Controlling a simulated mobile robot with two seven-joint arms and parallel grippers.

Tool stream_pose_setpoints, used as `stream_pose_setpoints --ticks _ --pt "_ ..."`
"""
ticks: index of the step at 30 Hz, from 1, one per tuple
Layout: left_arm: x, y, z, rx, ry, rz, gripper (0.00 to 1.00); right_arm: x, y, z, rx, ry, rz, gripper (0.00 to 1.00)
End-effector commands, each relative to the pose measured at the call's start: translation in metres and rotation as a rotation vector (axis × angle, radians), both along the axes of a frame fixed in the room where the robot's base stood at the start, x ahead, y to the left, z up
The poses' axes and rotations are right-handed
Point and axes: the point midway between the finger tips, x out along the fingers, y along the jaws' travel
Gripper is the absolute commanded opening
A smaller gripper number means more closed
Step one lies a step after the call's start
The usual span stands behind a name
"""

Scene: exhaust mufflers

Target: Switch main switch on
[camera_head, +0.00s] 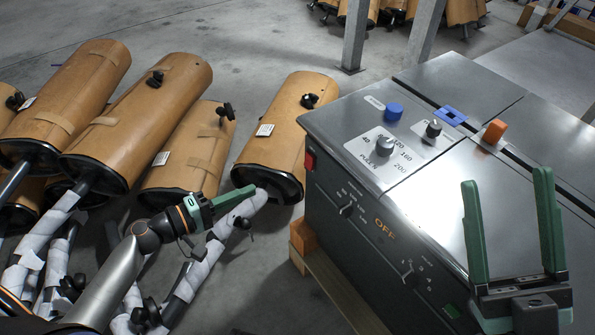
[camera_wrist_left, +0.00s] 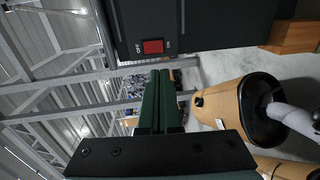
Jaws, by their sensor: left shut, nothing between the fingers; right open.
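The red main switch (camera_head: 309,161) sits on the left side of the dark grey machine (camera_head: 330,190), near its upper edge. In the left wrist view the red switch (camera_wrist_left: 153,46) has an OFF label on its left and an ON label on its right; I cannot tell which side is pressed. My left gripper (camera_head: 255,188) is shut and empty, left of the machine and apart from the switch. In the left wrist view its closed green fingers (camera_wrist_left: 160,73) end below the switch. My right gripper (camera_head: 507,180) is open and empty over the machine's right side.
Knobs (camera_head: 384,146), a blue button (camera_head: 393,112) and an orange block (camera_head: 495,131) are on the machine's top. An orange OFF marking (camera_head: 385,228) is on its front.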

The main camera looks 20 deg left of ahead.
Motion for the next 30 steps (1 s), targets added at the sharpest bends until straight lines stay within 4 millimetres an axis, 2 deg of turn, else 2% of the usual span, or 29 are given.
stream_pose_setpoints --ticks 5,21,30 --pt "0.009 -0.007 -0.001 -0.001 -0.002 -0.001 0.00 0.000 0.000 -0.002 0.001 0.003 0.001 0.69" --pt "0.091 -0.070 -0.014 0.000 -0.002 0.000 0.00 0.001 0.000 -0.012 0.011 0.014 0.008 0.69" --pt "0.109 -0.085 -0.017 0.002 -0.001 0.000 0.00 0.001 0.001 -0.015 0.006 0.019 0.014 0.69"
